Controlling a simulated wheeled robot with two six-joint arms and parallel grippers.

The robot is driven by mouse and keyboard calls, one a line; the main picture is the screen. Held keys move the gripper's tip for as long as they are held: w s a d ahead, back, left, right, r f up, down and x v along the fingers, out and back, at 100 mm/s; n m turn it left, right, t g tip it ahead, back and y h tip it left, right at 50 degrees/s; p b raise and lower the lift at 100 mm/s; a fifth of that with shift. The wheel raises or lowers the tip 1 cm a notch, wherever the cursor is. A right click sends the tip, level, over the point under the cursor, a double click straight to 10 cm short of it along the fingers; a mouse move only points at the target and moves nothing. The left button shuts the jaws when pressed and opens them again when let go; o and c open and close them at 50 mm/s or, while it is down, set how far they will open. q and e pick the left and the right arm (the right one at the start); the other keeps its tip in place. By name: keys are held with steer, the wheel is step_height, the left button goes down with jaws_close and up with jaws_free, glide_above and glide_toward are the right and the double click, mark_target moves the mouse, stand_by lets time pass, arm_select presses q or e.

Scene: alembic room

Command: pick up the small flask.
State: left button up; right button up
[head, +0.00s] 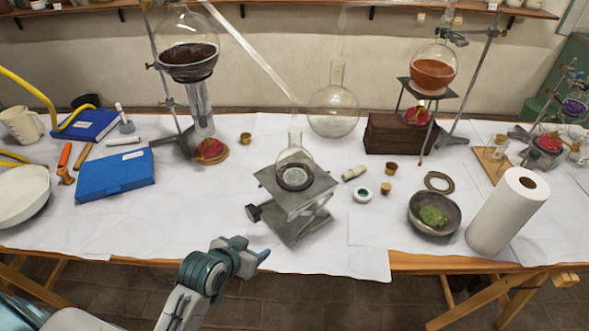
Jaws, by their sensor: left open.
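The small flask (294,157) is clear round-bottomed glass with a short neck. It stands upright in a dark ring (295,182) on top of the grey lab jack (313,186), near the middle of the table. My left gripper (254,250) is at the table's front edge, in front of and a little left of the jack. It is open and apart from the flask, with nothing seen between its fingers. My right gripper is out of view.
A larger clear flask (334,112) stands behind the jack. A wooden box (395,138), a metal bowl (434,214) and a paper towel roll (507,212) are to the right. A blue book (115,175) lies left. Stoppers lie right of the jack. Bare cloth (195,215) lies left of it.

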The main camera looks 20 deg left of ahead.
mark_target(300, 132)
arm_select(q)
steer(key=w+d+r+t+h, duration=0.1)
steer(key=w+r+t, duration=0.1)
steer(key=w+r, duration=0.3)
steer(key=w+d+r+t+h+p, duration=0.1)
steer(key=w+r+t, duration=0.2)
steer(key=w+r, duration=0.3)
steer(key=w+d+r+m+t, duration=0.1)
steer(key=w+r, duration=0.4)
steer(key=r, duration=0.5)
steer(key=shift+w+d+t+h, duration=0.4)
steer(key=shift+d+t, duration=0.05)
steer(key=shift+t, duration=0.45)
steer(key=shift+w+d+f, duration=0.1)
steer(key=shift+w+f, duration=0.05)
steer(key=shift+w, duration=0.2)
steer(key=p+x, duration=0.3)
steer(key=x, duration=0.1)
steer(key=shift+w, duration=0.3)
steer(key=shift+w+f, duration=0.15)
steer(key=shift+w, duration=0.25)
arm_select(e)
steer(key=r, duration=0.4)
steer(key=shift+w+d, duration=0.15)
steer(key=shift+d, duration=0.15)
arm_select(q)
steer(key=shift+s, duration=0.1)
jaws_close()
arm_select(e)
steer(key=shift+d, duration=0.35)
